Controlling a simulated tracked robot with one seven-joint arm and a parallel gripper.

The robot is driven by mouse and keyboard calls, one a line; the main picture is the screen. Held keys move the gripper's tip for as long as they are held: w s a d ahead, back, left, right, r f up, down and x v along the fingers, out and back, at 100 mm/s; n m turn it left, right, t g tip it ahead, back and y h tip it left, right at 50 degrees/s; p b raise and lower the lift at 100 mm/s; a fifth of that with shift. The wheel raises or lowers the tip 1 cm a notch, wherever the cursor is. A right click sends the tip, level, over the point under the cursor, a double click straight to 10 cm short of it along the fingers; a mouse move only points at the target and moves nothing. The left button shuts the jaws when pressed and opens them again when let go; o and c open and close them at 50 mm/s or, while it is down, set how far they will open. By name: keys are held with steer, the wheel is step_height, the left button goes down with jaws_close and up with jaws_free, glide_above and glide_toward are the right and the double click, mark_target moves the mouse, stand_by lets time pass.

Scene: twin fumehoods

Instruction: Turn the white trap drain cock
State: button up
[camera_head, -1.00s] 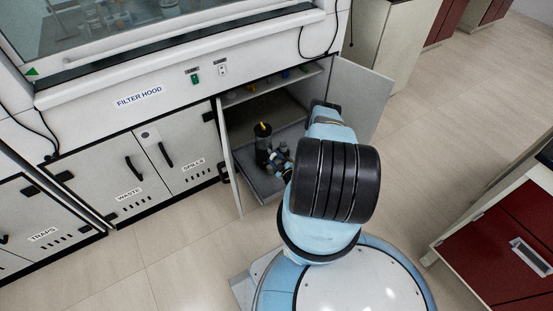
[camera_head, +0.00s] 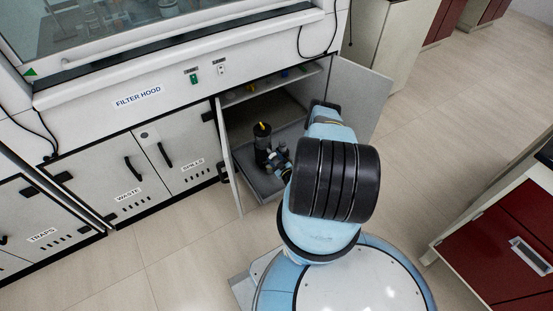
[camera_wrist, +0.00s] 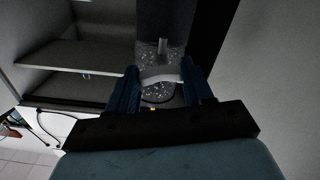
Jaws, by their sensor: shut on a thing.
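The white trap drain cock (camera_wrist: 160,79) shows in the wrist view as a pale bar between my gripper's two blue fingers. My gripper (camera_wrist: 160,88) is shut on it. Behind the cock is a clear, speckled trap body (camera_wrist: 150,55) with a short grey stem in front. The cock itself is too small or hidden to make out there.
The open cabinet has a shelf (camera_wrist: 85,56) and an open door (camera_head: 357,92) to the right of my arm. A narrow door panel (camera_head: 231,165) stands at the left. Closed WASTE and SPILLS doors (camera_head: 160,162) are further left. The floor in front is clear.

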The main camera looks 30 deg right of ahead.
steer(key=shift+w+a+r+m, duration=0.1)
steer(key=shift+m, duration=1.6)
steer(key=o, duration=1)
steer(key=shift+o, duration=0.2)
steer(key=shift+s, duration=0.2)
steer(key=s, duration=1.3)
steer(key=shift+s+d, duration=0.3)
